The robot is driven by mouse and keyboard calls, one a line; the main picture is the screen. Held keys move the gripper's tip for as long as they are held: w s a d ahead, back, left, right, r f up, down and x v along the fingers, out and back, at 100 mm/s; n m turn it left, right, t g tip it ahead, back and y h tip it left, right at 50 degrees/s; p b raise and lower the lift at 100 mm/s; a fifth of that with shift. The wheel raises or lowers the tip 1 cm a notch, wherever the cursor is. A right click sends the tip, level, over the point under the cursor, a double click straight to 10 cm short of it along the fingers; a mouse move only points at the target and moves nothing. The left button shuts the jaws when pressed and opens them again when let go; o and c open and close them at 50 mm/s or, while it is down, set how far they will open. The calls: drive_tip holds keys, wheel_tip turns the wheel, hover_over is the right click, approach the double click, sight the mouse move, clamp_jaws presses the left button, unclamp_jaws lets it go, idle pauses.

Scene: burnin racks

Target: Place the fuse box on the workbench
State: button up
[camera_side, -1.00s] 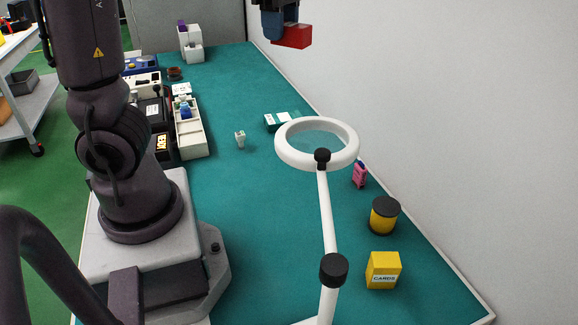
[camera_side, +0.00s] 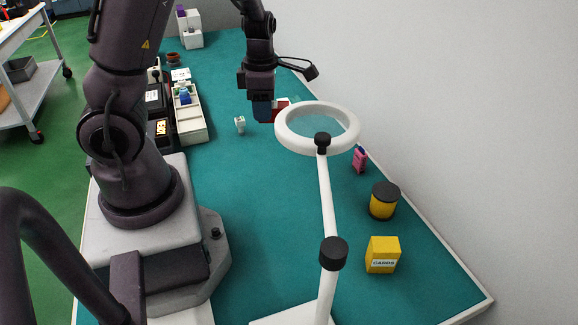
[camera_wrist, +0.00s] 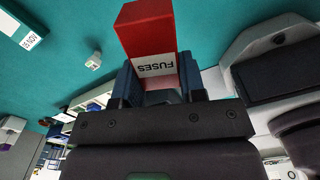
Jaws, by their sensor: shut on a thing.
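The fuse box is a red box (camera_wrist: 148,32) with a white "FUSES" label, seen in the wrist view between the blue fingers of my gripper (camera_wrist: 157,85). My gripper is shut on it. In the side view the red box (camera_side: 281,107) shows partly beside the blue fingertips of my gripper (camera_side: 262,112), low over the far part of the workbench. The workbench (camera_side: 262,200) has a teal top. I cannot tell whether the box touches the bench top.
A ring magnifier (camera_side: 322,247) on a white stand rises just in front of the box. A small white item (camera_side: 240,124) stands to its left. A yellow cards box (camera_side: 382,255), a yellow-black spool (camera_side: 384,200) and a pink item (camera_side: 360,159) line the right edge. The middle bench is clear.

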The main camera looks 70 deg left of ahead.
hover_over(267, 173)
wheel_tip(267, 173, down, 6)
drive_tip(key=shift+d, duration=0.1)
drive_tip(key=shift+f, duration=4.8)
drive_tip(key=shift+f, duration=0.15)
drive_tip(key=o, duration=1)
